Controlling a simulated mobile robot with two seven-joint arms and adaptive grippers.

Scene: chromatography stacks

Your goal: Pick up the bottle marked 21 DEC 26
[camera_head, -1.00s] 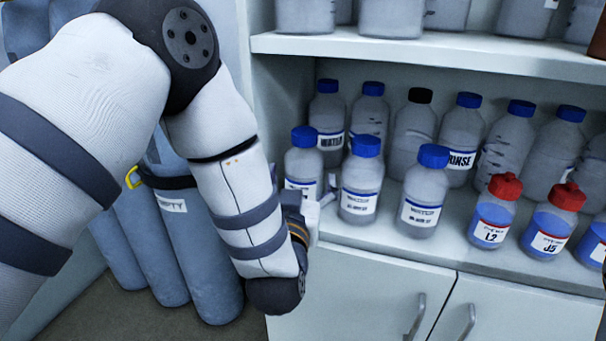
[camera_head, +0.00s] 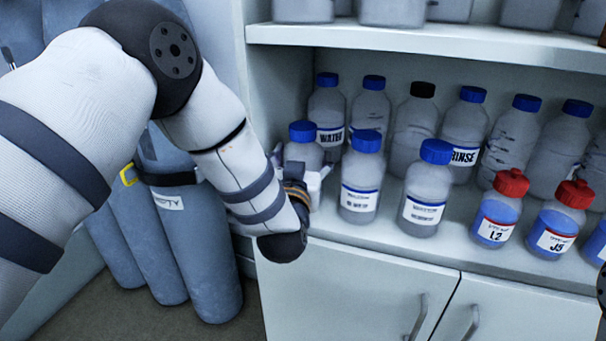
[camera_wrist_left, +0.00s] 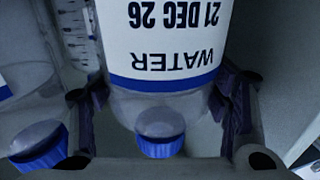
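The bottle marked 21 DEC 26 (camera_wrist_left: 160,85) fills the middle of the left wrist view, upside down in the picture, with a white WATER label and a blue cap. In the head view it appears to be the front-left blue-capped bottle (camera_head: 303,152) on the shelf, standing upright, its label hidden by my gripper. My left gripper (camera_head: 301,174) is at this bottle's front. In the left wrist view its fingers (camera_wrist_left: 164,108) are spread on both sides of the bottle; firm contact is not clear.
A blue-capped bottle (camera_head: 361,185) stands close to the right, with another (camera_head: 425,192) beyond it. A back bottle labelled WATER (camera_head: 328,115) stands behind. Red-capped bottles (camera_head: 498,212) are farther right. The upper shelf (camera_head: 420,38) overhangs; the cabinet side wall (camera_head: 280,100) is at left.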

